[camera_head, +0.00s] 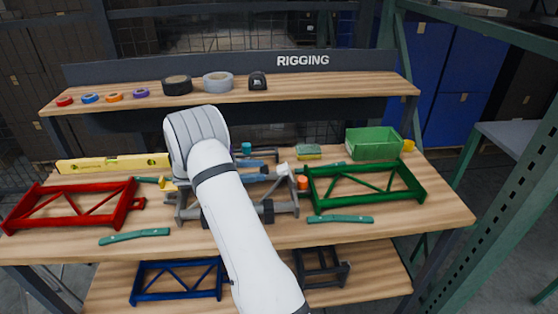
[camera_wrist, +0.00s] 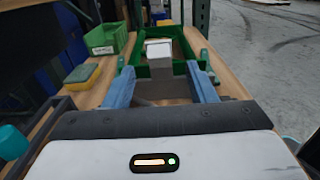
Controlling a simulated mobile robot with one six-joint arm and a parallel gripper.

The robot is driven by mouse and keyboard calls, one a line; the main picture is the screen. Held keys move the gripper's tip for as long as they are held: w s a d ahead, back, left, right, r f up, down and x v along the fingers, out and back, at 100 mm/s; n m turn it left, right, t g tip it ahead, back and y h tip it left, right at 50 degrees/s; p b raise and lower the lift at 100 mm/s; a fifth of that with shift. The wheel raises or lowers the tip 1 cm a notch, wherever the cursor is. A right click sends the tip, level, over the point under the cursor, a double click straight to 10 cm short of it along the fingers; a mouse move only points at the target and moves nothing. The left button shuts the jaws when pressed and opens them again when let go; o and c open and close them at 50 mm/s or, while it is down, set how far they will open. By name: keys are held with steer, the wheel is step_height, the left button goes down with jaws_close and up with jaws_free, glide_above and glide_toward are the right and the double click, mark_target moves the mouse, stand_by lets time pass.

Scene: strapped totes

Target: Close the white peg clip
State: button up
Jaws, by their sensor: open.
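The white peg clip (camera_wrist: 159,46) shows in the wrist view as a pale block on a grey upright, between and just beyond my fingertips. In the head view a small white part (camera_head: 283,169) stands at the right end of the grey frame (camera_head: 286,208) and seems to be the same clip. My gripper (camera_wrist: 160,70) is open, with one blue finger on each side of the clip's grey upright and visible gaps to it. In the head view my gripper (camera_head: 266,167) is low over the grey frame, partly hidden by my arm. Whether the clip's lever is up cannot be told.
The green frame (camera_head: 365,192) lies right of the clip, with an orange part (camera_head: 303,183) between. A green bin (camera_head: 373,144) and a sponge (camera_head: 308,152) stand behind. The red frame (camera_head: 75,207) and yellow level (camera_head: 112,163) are left.

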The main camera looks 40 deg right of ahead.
mark_target(279, 168)
steer(key=x, duration=0.7)
steer(key=shift+s+d+r+p, duration=0.1)
steer(key=shift+s+d+p, duration=0.05)
steer(key=shift+d+p, duration=0.25)
steer(key=c, duration=0.8)
steer(key=shift+c, duration=0.2)
